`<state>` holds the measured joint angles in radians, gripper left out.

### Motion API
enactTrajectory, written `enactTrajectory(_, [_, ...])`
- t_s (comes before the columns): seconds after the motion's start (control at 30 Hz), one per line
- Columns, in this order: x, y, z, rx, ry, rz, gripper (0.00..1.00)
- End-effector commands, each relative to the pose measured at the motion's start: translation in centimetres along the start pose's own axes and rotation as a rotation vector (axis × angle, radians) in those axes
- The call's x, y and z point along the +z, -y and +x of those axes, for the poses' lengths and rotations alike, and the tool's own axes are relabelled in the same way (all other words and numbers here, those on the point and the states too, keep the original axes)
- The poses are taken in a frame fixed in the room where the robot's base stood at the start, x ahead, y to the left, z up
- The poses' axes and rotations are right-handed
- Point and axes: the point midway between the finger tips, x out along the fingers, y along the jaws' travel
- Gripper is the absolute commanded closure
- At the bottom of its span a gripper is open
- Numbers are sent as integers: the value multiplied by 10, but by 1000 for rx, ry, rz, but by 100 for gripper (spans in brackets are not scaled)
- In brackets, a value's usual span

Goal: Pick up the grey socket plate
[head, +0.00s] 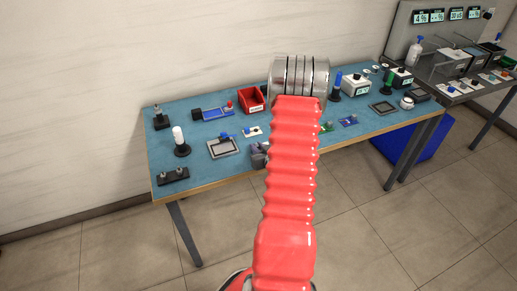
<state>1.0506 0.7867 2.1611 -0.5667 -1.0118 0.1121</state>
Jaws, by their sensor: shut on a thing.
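My red ribbed arm rises through the middle of the view and ends at a ringed metal joint in front of the table. My gripper is hidden behind the arm, so its jaws and anything in them do not show. A grey piece (259,152) shows partly at the arm's left side near the table's front edge. I cannot tell whether it is the grey socket plate or part of my gripper. A flat grey frame with a blue knob (222,147) lies on the table left of the arm. I cannot identify the socket plate with certainty.
The blue-topped table (204,165) stands along the wall. It bears a red bin (252,98), a white-topped post (180,142), a dark plate with two knobs (172,176) and several boxes. The floor in front is clear.

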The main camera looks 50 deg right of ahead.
Motion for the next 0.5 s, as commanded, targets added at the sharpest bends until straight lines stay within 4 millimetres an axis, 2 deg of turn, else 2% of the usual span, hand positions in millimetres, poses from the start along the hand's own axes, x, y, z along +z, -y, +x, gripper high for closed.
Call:
enactTrajectory(0.33, [-1,0,0,0,0,0,100])
enactTrajectory(0.5, [-9,-1,-3,1,-2,-1,100])
